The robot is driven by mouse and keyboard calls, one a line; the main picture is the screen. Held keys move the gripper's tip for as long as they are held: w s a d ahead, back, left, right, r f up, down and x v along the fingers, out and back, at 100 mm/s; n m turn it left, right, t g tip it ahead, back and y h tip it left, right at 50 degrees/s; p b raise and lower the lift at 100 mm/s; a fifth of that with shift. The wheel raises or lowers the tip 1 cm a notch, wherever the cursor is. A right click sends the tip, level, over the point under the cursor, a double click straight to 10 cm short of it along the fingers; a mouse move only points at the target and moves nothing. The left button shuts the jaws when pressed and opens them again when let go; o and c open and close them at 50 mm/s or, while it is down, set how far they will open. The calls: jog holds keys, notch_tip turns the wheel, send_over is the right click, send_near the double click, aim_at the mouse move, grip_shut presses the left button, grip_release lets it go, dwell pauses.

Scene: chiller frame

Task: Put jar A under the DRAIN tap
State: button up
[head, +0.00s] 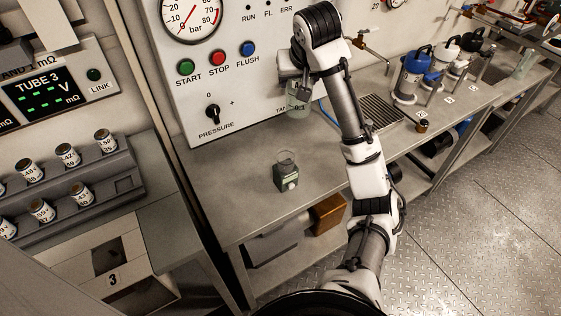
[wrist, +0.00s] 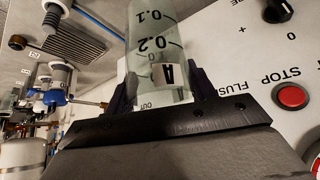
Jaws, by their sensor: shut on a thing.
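My gripper (head: 293,80) is shut on a clear glass jar (head: 298,98) and holds it above the bench, in front of the white panel. In the wrist view the jar (wrist: 150,35) carries a label A and marks 0.1 and 0.2. The gripper's dark fingers (wrist: 162,88) lie on both sides of it. A tap (head: 372,40) sticks out from the wall right of my gripper, above a slotted drain grate (head: 382,113). The grate also shows in the wrist view (wrist: 75,42). I cannot read a DRAIN label.
The panel has a gauge (head: 190,18) and buttons. A blue-and-white canister (head: 411,75) stands beyond the grate.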

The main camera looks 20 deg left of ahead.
jog(key=shift+w+a, duration=0.2)
jog(key=shift+w, duration=0.05)
jog(key=shift+w+a+f, duration=0.1)
jog(key=shift+f, duration=0.2)
jog(key=shift+f+b, duration=0.95)
jog(key=shift+f, duration=8.65)
jog(key=shift+f, duration=0.2)
jog(key=o, duration=1)
